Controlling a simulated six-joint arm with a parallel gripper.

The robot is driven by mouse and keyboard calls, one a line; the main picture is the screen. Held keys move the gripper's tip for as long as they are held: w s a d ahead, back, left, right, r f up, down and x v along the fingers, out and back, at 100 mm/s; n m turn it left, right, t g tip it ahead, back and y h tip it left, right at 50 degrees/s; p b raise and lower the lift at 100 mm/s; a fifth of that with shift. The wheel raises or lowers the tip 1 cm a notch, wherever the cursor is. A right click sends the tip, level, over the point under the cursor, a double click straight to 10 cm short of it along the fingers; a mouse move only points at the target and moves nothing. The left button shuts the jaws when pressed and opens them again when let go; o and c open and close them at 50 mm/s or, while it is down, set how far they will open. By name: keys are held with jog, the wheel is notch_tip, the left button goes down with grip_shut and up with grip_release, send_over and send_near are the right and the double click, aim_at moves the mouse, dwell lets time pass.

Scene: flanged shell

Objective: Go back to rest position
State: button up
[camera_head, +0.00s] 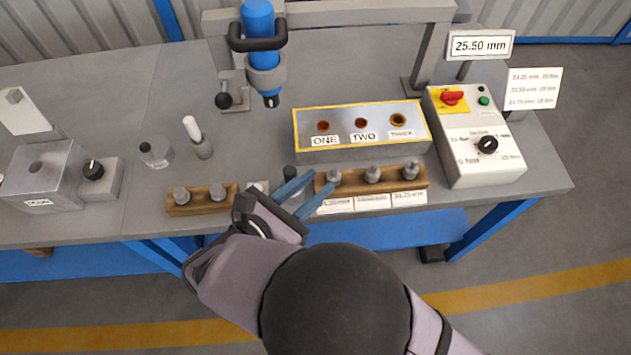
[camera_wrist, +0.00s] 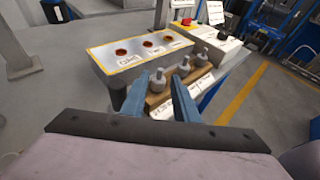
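My gripper (camera_head: 303,192) is at the front edge of the workbench, just left of the right wooden rack (camera_head: 345,187). Its two blue fingers stand apart, with nothing seen between them. In the wrist view the open fingers (camera_wrist: 160,98) point toward the same rack (camera_wrist: 157,99), which carries grey knobbed pieces (camera_wrist: 158,80). My arm hides part of the bench's front edge in the head view.
A yellow-edged box with holes marked ONE, TWO and THREE (camera_head: 362,140) stands behind the rack. A control box (camera_head: 485,165) is at right. A left rack (camera_head: 202,208) and grey block (camera_head: 40,170) are left.

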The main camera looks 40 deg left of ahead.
jog(key=w+d+r+m+g+h+p, duration=0.1)
jog(key=w+d+m+g+h+p, duration=0.1)
jog(key=w+d+m, duration=0.3)
jog(key=w+d+m+g+h+p, duration=0.1)
jog(key=w+d+m+g+h, duration=0.15)
jog(key=d, duration=0.55)
jog(key=w+d+r+m+g+h+p, duration=0.1)
jog(key=w+d+m+g+h+p, duration=0.1)
jog(key=d+m+g, duration=0.3)
jog(key=s+d+r+m+g+y+p, duration=0.1)
jog(key=d+r+m+g+y+p, duration=0.1)
jog(key=d+m, duration=0.7)
jog(key=s+d+r+m+g+y+p, duration=0.1)
jog(key=d+m+y+p, duration=0.3)
jog(key=d+m, duration=0.6)
jog(key=m+g, duration=0.1)
jog(key=m, duration=0.3)
jog(key=shift+s+d+r+y, duration=0.15)
jog(key=shift+s+r+y, duration=0.15)
jog(key=shift+r+y, duration=0.05)
